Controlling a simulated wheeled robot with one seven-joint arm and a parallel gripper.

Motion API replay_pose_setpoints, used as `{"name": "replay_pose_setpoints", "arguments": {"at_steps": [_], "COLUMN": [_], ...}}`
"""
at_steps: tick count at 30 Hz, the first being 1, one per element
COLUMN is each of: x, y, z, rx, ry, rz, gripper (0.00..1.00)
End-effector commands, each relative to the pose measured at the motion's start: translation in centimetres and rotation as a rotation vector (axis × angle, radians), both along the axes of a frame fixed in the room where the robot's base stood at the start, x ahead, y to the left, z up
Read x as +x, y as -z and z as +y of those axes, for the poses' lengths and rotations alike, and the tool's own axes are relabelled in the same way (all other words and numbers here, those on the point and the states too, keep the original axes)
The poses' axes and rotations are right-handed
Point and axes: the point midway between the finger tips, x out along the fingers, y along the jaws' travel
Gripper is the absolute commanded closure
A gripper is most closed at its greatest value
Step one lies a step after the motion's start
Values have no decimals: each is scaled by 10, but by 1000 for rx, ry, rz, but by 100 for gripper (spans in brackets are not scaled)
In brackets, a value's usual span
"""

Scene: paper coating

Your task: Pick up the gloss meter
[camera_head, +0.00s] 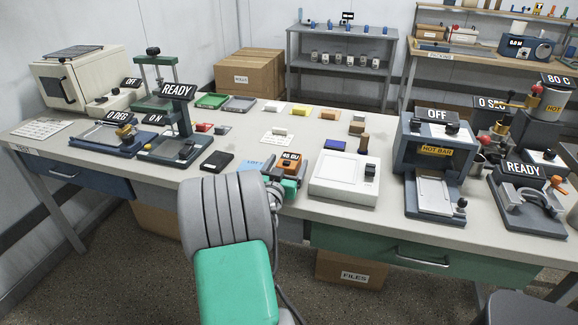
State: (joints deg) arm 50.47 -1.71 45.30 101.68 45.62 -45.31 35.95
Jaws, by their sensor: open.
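The gloss meter (291,168) is a small orange device with a black display that reads about "45 GU". It stands on the bench near the middle, at the front edge side, left of a white boxy instrument. My gripper (283,180) is open and right at the meter, on its near side. My gripper and wrist hide the meter's lower part. I cannot tell whether the fingers touch it. A light blue sheet (251,164) with lettering lies just left of the meter, partly hidden by my arm.
The white instrument (345,180) stands close on the right. A black flat box (217,161) lies to the left and a dark blue block (335,146) behind. The hot bar machine (436,150) stands farther right. The bench (240,141) has bare room behind the sheet.

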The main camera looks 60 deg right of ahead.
Motion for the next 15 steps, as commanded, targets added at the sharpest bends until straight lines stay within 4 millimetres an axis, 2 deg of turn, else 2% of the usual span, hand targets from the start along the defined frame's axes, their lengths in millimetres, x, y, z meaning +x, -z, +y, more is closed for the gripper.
{"name": "replay_pose_setpoints", "arguments": {"at_steps": [2,15], "x": [0,0], "y": [0,0], "z": [0,1], "rx": [0,1], "ry": [0,0], "rz": [0,0], "gripper": [18,54]}}
